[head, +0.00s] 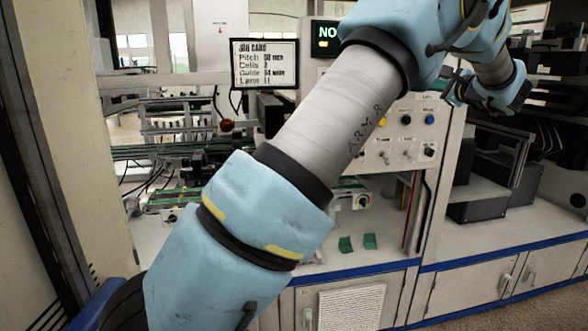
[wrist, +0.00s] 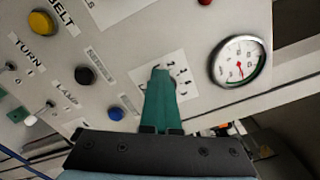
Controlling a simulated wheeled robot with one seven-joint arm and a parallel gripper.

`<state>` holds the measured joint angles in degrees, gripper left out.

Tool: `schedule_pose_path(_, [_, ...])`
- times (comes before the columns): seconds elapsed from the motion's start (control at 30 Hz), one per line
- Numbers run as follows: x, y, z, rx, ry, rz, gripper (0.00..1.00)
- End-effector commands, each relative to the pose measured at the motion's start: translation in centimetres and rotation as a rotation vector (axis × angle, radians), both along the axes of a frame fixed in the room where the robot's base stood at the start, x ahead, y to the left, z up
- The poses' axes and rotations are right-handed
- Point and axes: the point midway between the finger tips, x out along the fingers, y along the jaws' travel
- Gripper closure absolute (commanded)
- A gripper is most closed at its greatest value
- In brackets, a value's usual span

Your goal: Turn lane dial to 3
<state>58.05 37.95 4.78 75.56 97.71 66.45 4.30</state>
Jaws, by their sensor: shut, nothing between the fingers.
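In the wrist view, a white dial plate (wrist: 187,88) with small printed numbers is on the grey control panel, upside down or tilted in the picture. I take it for the lane dial, but its label is not readable. My gripper (wrist: 161,74) is shut and empty, with its green fingers pointing at this plate. The fingers cover the dial's middle, so the knob and its setting are hidden. I cannot tell whether the fingertips touch it. In the head view, my arm crosses the picture and the dial cannot be made out.
A round gauge (wrist: 239,61) is right of the dial plate. A black button (wrist: 85,75), a blue button (wrist: 116,113) and a yellow button (wrist: 41,22) lie to the left, with toggle switches. A job card screen (head: 264,64) and the control panel (head: 398,157) show in the head view.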

Motion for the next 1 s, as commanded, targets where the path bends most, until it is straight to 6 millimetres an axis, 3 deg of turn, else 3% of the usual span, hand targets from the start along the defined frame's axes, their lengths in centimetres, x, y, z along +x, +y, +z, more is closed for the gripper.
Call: schedule_pose_path(1.0, [0.1, -1.1, 1.7, 0.001, 0.001, -0.005, 1.0])
